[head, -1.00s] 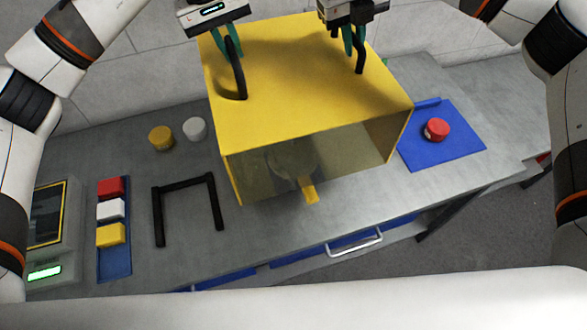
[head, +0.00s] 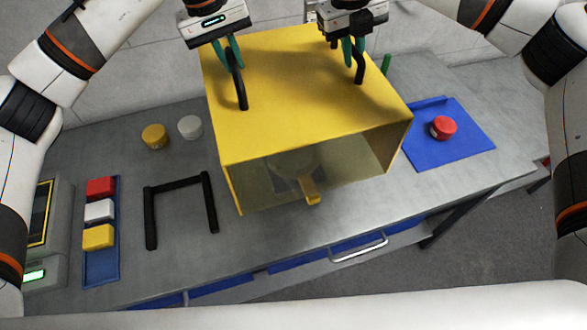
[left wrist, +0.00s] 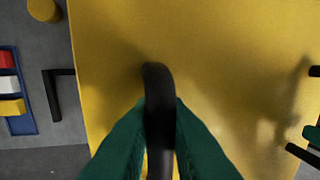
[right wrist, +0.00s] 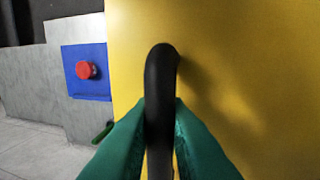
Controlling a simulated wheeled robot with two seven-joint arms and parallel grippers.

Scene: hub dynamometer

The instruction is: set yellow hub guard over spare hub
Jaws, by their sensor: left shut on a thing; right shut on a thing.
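The yellow hub guard (head: 300,85) is a large box with two black handles on top and a see-through front panel. My left gripper (head: 238,66) is shut on the left handle (left wrist: 158,110). My right gripper (head: 356,60) is shut on the right handle (right wrist: 160,90). A round grey thing, likely the spare hub (head: 290,160), shows dimly through the panel. A yellow tab (head: 311,190) at its front reaches the guard's lower front edge. I cannot tell how far the guard's lower edge is above the bench.
A black U-shaped frame (head: 181,187) lies on the bench (head: 185,265) left of the guard. A blue tray (head: 101,268) holds red, white and yellow blocks. Yellow and white round pieces (head: 155,137) stand behind. A red knob (head: 443,128) sits on a blue mat (head: 470,145) at right.

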